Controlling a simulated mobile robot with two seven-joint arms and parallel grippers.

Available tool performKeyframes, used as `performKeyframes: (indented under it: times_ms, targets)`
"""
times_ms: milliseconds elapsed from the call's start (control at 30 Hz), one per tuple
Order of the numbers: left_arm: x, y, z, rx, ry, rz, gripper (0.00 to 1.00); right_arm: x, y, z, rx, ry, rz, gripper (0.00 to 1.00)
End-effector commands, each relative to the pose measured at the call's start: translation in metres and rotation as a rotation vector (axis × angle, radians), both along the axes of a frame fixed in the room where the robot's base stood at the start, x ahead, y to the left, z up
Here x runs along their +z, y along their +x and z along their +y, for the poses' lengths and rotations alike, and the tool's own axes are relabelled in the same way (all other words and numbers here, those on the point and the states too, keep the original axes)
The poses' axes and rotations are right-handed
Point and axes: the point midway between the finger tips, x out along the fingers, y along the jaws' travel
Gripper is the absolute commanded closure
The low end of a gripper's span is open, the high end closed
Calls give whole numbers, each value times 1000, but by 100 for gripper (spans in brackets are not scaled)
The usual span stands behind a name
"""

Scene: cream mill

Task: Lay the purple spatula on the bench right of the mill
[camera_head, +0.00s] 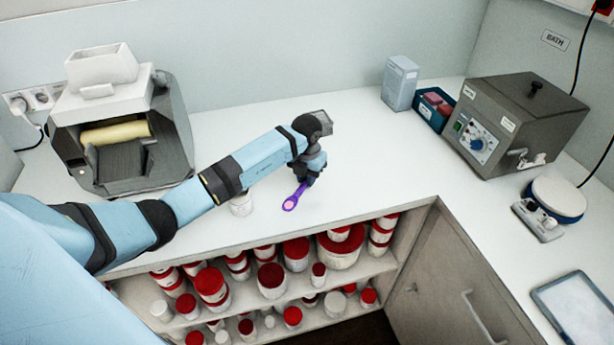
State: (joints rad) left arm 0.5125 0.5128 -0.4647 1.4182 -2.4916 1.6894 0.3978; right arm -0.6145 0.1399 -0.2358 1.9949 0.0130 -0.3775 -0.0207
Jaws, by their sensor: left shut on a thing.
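The purple spatula (291,202) is in my left gripper (309,178), which is shut on its handle. Its round looped end points down and to the left, low over the bench (370,165); I cannot tell whether it touches the surface. The mill (125,130) stands at the left of the bench, dark grey with a white hopper and a cream roller. The gripper and spatula are well to the right of the mill. My right gripper is not in view.
A small white jar (241,204) stands left of the spatula, partly behind my arm. A grey box (400,82), a blue bin (432,108), a bath unit (512,125) and a scale (552,204) stand farther right. Shelves below hold red-lidded jars (272,278). The bench middle is clear.

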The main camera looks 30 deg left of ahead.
Motion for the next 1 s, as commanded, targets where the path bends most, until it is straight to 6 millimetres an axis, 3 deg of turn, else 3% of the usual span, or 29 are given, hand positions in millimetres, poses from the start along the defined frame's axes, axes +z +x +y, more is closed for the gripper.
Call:
performKeyframes:
  times_ms: [167, 200, 300, 667, 1000]
  targets:
    - [-4, 0, 0, 0, 1, 0, 100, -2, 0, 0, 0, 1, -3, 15]
    - [-3, 0, 0, 0, 0, 0, 72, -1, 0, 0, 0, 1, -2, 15]
    - [-3, 0, 0, 0, 0, 0, 55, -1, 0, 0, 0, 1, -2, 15]
    - [5, 0, 0, 0, 0, -2, 55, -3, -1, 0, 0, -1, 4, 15]
    - [73, 0, 1, -1, 2, -4, 55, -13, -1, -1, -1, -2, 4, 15]
